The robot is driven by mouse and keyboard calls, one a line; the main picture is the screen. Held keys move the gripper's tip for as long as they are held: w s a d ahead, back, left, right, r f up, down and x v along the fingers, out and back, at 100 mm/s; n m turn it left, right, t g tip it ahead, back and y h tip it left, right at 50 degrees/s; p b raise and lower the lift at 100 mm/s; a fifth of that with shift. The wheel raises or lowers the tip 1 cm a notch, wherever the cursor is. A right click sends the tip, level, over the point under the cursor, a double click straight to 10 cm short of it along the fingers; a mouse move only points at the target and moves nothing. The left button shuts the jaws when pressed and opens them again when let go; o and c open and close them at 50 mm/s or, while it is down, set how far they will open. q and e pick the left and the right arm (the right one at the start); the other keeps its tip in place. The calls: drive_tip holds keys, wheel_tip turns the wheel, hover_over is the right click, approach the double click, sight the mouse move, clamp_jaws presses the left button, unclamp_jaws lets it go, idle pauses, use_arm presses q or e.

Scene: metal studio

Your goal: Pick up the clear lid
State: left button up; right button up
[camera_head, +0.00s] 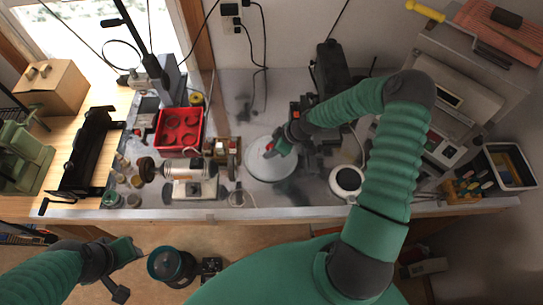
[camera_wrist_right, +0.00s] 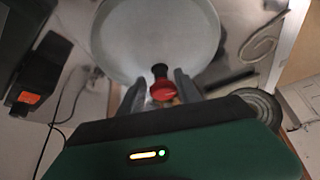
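The clear lid (camera_head: 258,165) is a pale round disc with a red knob, on the metal bench near the middle of the head view. In the right wrist view the lid (camera_wrist_right: 160,25) fills the top, and its red and black knob (camera_wrist_right: 163,90) lies between my fingers. My right gripper (camera_head: 272,152) is over the lid's knob; in the wrist view its fingers (camera_wrist_right: 161,92) stand on both sides of the knob and look open. Contact is not clear.
A red tray (camera_head: 180,148) and a small grinder-like machine (camera_head: 185,178) stand left of the lid. A round white-topped item (camera_head: 347,181) is to its right. Dark equipment (camera_head: 330,70) stands behind. A dark bin (camera_head: 511,167) is at the far right.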

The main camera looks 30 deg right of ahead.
drive_tip(key=c, duration=0.5)
drive_tip(key=shift+a+r, duration=0.1)
drive_tip(key=shift+a, duration=0.1)
drive_tip(key=shift+c, duration=1)
drive_tip(key=shift+w+a, duration=0.1)
drive_tip(key=shift+a, duration=0.15)
clamp_jaws()
drive_tip(key=shift+d, duration=0.1)
drive_tip(key=shift+d, duration=0.3)
drive_tip(key=shift+a, duration=0.25)
